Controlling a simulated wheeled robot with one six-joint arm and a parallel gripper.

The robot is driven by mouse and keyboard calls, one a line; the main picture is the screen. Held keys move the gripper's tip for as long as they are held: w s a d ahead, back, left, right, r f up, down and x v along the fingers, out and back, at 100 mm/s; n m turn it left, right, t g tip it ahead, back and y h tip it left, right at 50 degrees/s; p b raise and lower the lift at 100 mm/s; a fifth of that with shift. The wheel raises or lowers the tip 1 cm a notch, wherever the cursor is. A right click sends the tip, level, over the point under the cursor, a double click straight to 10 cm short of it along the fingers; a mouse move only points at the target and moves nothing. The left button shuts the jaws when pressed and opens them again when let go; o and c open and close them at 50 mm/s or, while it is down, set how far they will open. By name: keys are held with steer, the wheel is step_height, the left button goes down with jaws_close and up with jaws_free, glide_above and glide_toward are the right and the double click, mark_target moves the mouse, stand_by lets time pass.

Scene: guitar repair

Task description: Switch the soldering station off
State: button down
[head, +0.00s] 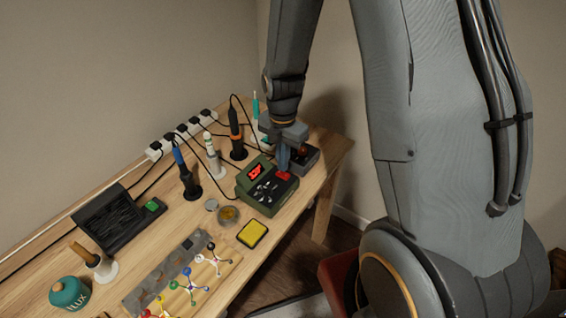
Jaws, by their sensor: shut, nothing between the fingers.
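The green soldering station (260,202) stands near the front right of the workbench. Its small display (254,171) glows red. Its dark sloped front carries several small controls, and a red switch (287,177) sits at its right end. My gripper (284,169) is shut and empty, reaching down from above with its fingertips at or just over the red switch. I cannot tell whether they touch it. The fingers hide part of the switch and of the station's back right side.
A dark box with a red knob (303,150) stands close behind my gripper. A yellow sponge tray (252,234) lies in front. Cables run to a power strip behind.

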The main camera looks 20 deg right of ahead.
mark_target(285, 178)
step_height(285, 178, up, 12)
steer(key=b, duration=0.1)
steer(key=shift+r, duration=0.15)
stand_by(0.3)
steer(key=s+m, duration=0.5)
steer(key=m, duration=0.7)
steer(key=s+m+t+b, duration=0.1)
steer(key=s+m, duration=0.5)
steer(key=m, duration=0.7)
steer(key=shift+d+f, duration=0.3)
